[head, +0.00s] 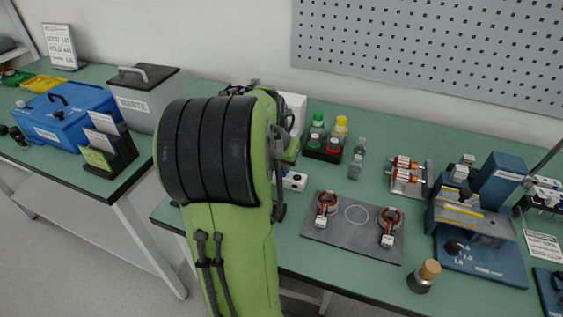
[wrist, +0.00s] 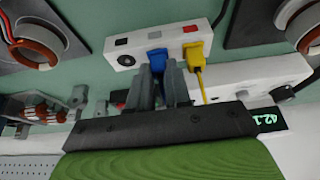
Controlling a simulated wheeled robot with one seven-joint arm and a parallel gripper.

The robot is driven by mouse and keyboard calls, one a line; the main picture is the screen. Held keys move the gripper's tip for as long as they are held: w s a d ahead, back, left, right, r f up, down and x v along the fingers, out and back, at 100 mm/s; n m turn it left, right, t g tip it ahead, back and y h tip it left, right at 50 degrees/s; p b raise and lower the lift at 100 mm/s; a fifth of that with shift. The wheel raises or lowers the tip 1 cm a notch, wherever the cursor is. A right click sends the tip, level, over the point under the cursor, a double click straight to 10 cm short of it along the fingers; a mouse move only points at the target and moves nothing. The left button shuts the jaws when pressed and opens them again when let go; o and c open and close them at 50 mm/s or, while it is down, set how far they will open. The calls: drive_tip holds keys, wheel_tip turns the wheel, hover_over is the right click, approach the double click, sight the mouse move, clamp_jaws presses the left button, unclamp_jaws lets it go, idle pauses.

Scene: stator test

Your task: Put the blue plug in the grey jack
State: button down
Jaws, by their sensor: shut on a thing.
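In the wrist view my gripper (wrist: 163,78) is shut on the blue plug (wrist: 156,58), which shows just beyond the fingertips. The plug is at the front face of a white jack box (wrist: 176,36); I cannot tell whether it is seated in a socket or only close to it. A round grey jack (wrist: 126,60) shows at the left end of that face, left of the plug. A yellow plug (wrist: 192,52) with a yellow cable is at the box's right part, close to my fingers. In the head view my arm hides the gripper and blue plug; the white box's end (head: 294,181) shows.
A white instrument (wrist: 255,78) with a green-lit display (wrist: 268,121) stands close to the gripper's right. In the head view, a grey mat (head: 357,213) with two copper-wound rings, a bottle tray (head: 322,155) and a blue fixture (head: 484,255) are to the right.

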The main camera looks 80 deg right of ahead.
drive_tip(key=c, duration=1)
unclamp_jaws()
drive_tip(key=p+v, duration=0.6)
drive_tip(key=v, duration=1)
drive_tip(key=shift+p, duration=0.35)
drive_tip(key=shift+f, duration=0.1)
